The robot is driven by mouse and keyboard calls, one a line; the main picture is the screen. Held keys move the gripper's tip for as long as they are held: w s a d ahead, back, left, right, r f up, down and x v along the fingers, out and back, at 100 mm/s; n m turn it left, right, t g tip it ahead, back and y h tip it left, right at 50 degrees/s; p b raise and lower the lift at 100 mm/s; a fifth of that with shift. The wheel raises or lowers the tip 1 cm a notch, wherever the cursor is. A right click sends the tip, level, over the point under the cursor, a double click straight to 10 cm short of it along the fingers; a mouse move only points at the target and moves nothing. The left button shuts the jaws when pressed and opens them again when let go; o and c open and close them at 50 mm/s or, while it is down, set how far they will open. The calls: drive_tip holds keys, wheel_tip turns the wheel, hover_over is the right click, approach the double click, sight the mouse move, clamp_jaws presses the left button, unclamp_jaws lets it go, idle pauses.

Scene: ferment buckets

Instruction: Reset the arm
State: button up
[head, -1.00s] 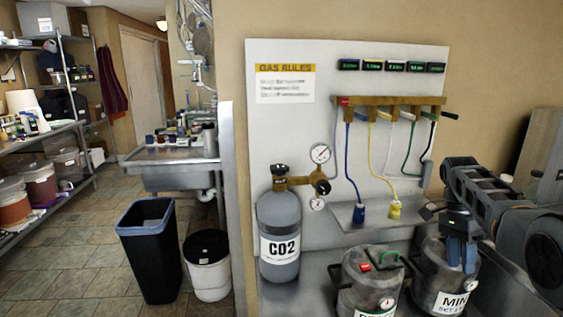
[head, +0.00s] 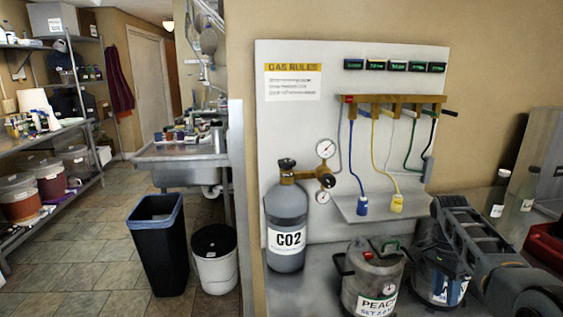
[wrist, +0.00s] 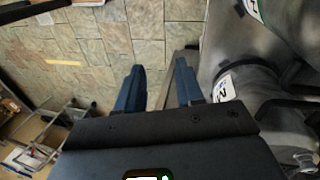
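My arm reaches in from the right of the head view, over the right-hand keg (head: 428,241). My gripper is a dark body with two blue fingers; the wrist view shows the fingers apart with only floor tiles between them, so the gripper (wrist: 160,76) is open and empty. In the wrist view, a grey keg (wrist: 237,60) with a white label is just right of the fingers. In the head view, my arm and gripper hide much of the right-hand keg. The left keg (head: 369,270), labelled PEAC, stands clear beside it.
A CO2 cylinder (head: 286,221) with gauges stands left of the kegs. Coloured hoses hang from a wooden manifold (head: 394,100) to a metal shelf (head: 381,208). A dark bin (head: 158,245) and white bucket (head: 214,260) are on the floor; open floor lies left.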

drive_tip(key=s+a+f+n+t, duration=0.2)
drive_tip(key=s+a+f, duration=0.25)
drive_tip(key=f, duration=0.55)
drive_tip(key=s+a+f+n+t, duration=0.2)
drive_tip(key=s+a+f+t, duration=0.15)
drive_tip(key=a+f, duration=0.45)
drive_tip(key=s+a+f+n+t, duration=0.2)
drive_tip(key=s+a+f, duration=0.1)
drive_tip(key=s, duration=0.4)
drive_tip(key=s+a+f+n+t, duration=0.1)
drive_tip(key=s+a+f+n, duration=0.15)
drive_tip(key=s, duration=0.55)
drive_tip(key=s+a+r+n+t+b, duration=0.1)
drive_tip(key=s+a+r+n+t, duration=0.1)
drive_tip(key=s+r, duration=0.55)
drive_tip(key=s+a+r+n+t, duration=0.2)
drive_tip(key=s+a+r+t, duration=0.15)
drive_tip(key=s, duration=0.65)
drive_tip(key=s+r+n+t, duration=0.1)
drive_tip(key=s+r, duration=0.4)
drive_tip(key=r, duration=0.6)
drive_tip(key=s+r+n+t, duration=0.2)
drive_tip(key=s+r, duration=0.2)
drive_tip(key=r, duration=0.8)
drive_tip(key=shift+s+d+t+y, duration=0.25)
drive_tip(key=shift+s+t+y, duration=0.05)
drive_tip(key=shift+s+t, duration=0.1)
